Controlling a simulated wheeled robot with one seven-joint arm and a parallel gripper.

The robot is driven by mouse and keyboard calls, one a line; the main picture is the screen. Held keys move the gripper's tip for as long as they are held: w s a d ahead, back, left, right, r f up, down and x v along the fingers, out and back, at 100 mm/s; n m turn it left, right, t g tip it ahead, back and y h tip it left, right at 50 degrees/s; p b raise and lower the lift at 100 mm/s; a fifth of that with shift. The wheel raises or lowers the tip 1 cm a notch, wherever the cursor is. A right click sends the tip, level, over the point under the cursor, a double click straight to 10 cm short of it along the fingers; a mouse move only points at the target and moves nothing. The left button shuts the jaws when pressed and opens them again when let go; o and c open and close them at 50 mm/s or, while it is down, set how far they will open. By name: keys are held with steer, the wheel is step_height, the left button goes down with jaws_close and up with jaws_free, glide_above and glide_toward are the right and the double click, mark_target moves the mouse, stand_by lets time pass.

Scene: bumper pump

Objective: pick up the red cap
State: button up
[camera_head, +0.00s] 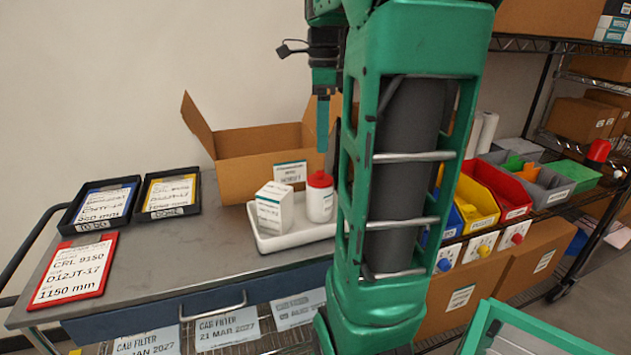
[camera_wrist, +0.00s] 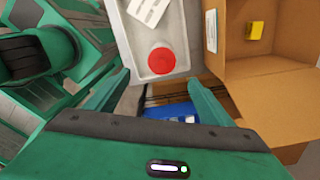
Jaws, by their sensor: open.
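The red cap (camera_head: 320,180) sits on a white bottle (camera_head: 319,205), which stands upright on a white tray (camera_head: 290,240) on the cart. In the wrist view the cap shows from above as a red disc (camera_wrist: 162,61). My gripper (camera_head: 323,125) points down above the tray, close to the bottle in the head view. The wrist view shows its two teal fingers spread apart (camera_wrist: 158,82), with nothing held between them. The cap appears between and ahead of the fingertips, apart from them. My arm hides part of the tray's right side in the head view.
A white box (camera_head: 274,207) stands left of the bottle on the tray. An open cardboard box (camera_head: 245,170) is behind. Two black-framed cards (camera_head: 102,205) (camera_head: 171,193) and a red-framed card (camera_head: 74,270) lie left. Coloured bins (camera_head: 500,190) stand right. The cart top's middle is clear.

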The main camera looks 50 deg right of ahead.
mark_target(320, 171)
steer(key=f, duration=1)
steer(key=shift+w+d+f, duration=0.1)
steer(key=shift+w+f, duration=0.2)
steer(key=c, duration=1.1)
